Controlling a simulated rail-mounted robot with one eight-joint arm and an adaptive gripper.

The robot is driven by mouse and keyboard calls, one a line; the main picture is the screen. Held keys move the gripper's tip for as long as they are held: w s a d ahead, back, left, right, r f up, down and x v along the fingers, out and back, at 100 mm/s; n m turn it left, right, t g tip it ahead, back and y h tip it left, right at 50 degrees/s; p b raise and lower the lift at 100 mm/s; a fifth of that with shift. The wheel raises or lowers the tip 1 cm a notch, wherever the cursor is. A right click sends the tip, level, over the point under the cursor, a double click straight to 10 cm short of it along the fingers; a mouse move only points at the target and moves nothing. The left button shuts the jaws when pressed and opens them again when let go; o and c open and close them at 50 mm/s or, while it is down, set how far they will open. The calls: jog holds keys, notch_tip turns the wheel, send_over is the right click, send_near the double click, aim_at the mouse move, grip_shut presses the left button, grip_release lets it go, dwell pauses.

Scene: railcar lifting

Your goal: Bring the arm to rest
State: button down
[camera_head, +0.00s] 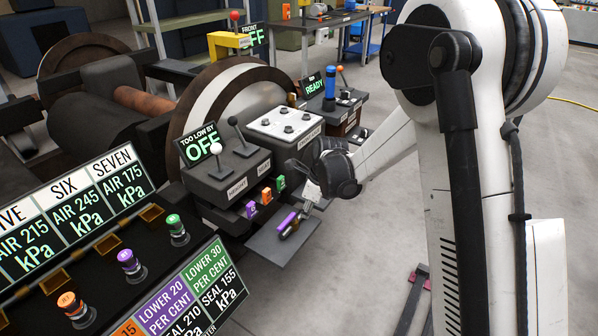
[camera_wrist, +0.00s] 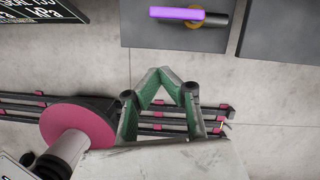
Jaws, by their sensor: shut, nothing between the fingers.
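My gripper (camera_head: 312,190) is at the end of my arm, in front of the console with the levers in the head view. In the wrist view its green-lined fingers (camera_wrist: 167,82) come together at the tips with nothing held between them. The gripper hangs over the floor, with a grey shelf ahead of it. A purple-handled tool (camera_wrist: 188,14) lies on that shelf, apart from the fingers; it also shows in the head view (camera_head: 287,221). My arm reaches in from the right of the head view, bent at the elbow.
The lever console (camera_head: 228,172) shows a "TOO LOW BY OFF" sign (camera_head: 199,145). A panel with orange, purple and green knobs (camera_head: 127,262) stands at the lower left. A large wheel (camera_head: 182,120) is behind the console. The floor (camera_head: 375,235) beyond the shelf is mostly clear.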

jog(key=s+d+r+n+t, duration=0.1)
jog(key=s+d+r+n, duration=0.1)
jog(key=s+r+n, duration=0.3)
jog(key=s+d+r+n+t+h, duration=0.1)
jog(key=s+d+r+n, duration=0.15)
jog(key=r, duration=0.45)
jog(key=s+d+r+n+t, duration=0.1)
jog(key=s+d+r+n, duration=0.2)
jog(key=s+r, duration=0.3)
jog(key=s+d+r+n+t+h, duration=0.1)
jog(key=s+d+r+n, duration=0.15)
jog(key=s+n, duration=0.5)
jog(key=s+d+r+n+t+h, duration=0.1)
jog(key=s+d+r+n+t, duration=0.3)
jog(key=s, duration=0.6)
notch_tip(320, 180, up, 11)
jog(key=a+n+g+p, duration=0.1)
jog(key=g+p, duration=0.1)
jog(key=p, duration=1)
jog(key=shift+w+a+f, duration=0.15)
jog(key=shift+w, duration=0.15)
